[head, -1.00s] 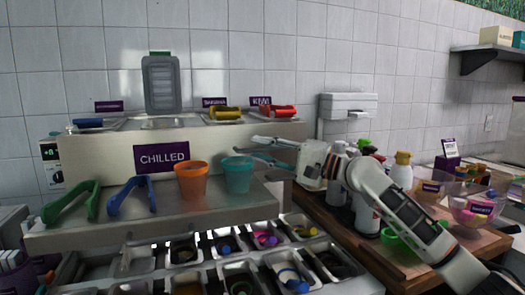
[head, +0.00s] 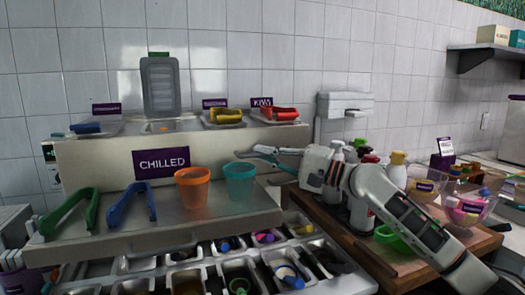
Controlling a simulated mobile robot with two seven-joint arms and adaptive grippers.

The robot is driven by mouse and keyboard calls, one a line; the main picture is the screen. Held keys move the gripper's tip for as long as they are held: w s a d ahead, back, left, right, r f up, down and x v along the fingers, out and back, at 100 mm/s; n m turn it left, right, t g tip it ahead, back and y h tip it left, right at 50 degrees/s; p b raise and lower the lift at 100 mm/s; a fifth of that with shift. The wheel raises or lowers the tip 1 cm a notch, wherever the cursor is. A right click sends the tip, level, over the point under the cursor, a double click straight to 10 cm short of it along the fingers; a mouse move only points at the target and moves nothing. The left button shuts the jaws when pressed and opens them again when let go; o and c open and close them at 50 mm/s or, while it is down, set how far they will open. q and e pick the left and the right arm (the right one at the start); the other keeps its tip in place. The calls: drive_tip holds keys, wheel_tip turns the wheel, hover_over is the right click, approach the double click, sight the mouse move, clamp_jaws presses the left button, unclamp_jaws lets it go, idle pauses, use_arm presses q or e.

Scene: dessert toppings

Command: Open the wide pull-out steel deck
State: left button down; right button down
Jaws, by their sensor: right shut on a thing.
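The wide steel deck (head: 110,232) spans the left and middle of the head view above the rows of pans. It has a raised back part with a purple CHILLED sign (head: 161,163) on its front. My right gripper (head: 262,155) is at the right side of the deck, just behind and right of the teal cup (head: 240,186). My left gripper is not in view.
On the deck stand an orange cup (head: 193,190), green tongs (head: 73,215) and blue tongs (head: 132,205). Pans (head: 237,272) lie below its front edge. A wooden counter (head: 345,235) with bottles and clear bowls (head: 466,209) is right, under my right arm.

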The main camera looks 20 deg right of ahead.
drive_tip(key=shift+s+a+f, duration=0.1)
drive_tip(key=shift+a+f, duration=0.05)
drive_tip(key=c, duration=2.5)
unclamp_jaws()
drive_tip(key=o, duration=0.3)
drive_tip(key=shift+s, duration=0.1)
drive_tip(key=shift+o, duration=0.2)
drive_tip(key=v, duration=1.2)
